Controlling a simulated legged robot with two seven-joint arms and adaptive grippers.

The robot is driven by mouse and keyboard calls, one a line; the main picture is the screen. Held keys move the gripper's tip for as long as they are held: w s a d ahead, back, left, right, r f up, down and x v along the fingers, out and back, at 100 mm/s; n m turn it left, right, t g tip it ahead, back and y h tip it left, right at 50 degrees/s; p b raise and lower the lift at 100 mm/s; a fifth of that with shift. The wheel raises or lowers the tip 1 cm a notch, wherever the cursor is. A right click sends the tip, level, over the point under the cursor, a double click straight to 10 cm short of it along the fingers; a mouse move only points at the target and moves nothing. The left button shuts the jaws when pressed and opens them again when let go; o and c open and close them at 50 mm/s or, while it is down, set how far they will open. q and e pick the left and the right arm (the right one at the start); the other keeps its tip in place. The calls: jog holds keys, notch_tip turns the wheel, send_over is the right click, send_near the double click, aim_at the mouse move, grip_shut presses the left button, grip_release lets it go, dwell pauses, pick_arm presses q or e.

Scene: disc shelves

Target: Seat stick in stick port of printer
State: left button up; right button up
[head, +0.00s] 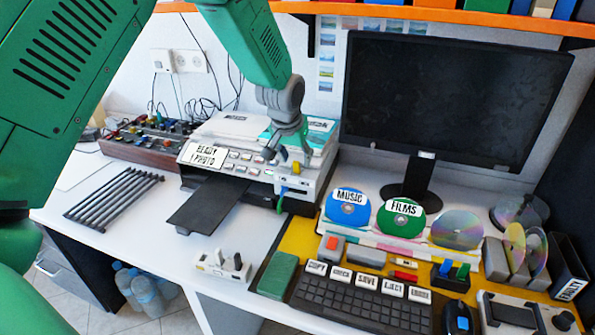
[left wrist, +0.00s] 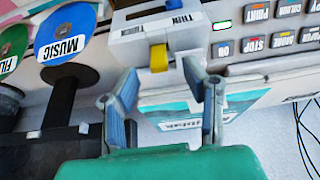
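The white printer (head: 238,158) stands at the back of the desk, with its dark tray out in front. A small yellow stick (left wrist: 158,58) is in the front of a white labelled block (left wrist: 150,32) beside the printer's button panel. How deep it sits I cannot tell. My left gripper (head: 288,158) is over the printer's front right part, pointing down. In the left wrist view its two fingers (left wrist: 160,85) are apart, one on each side of the yellow stick, with gaps showing. The gripper is open and empty. My right gripper is not in view.
A black holder (head: 437,281) with blue and green sticks stands right of the keyboard's back edge (head: 355,300). Discs (head: 348,208) stand in a rack before the monitor (head: 450,95). A white box (head: 222,266) and green block (head: 278,275) lie in front. Orange shelf above.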

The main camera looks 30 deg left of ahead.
pick_arm(q)
jog(key=shift+x, duration=1.15)
jog(key=shift+a+r, duration=0.1)
jog(key=shift+c, duration=0.4)
jog(key=c, duration=0.8)
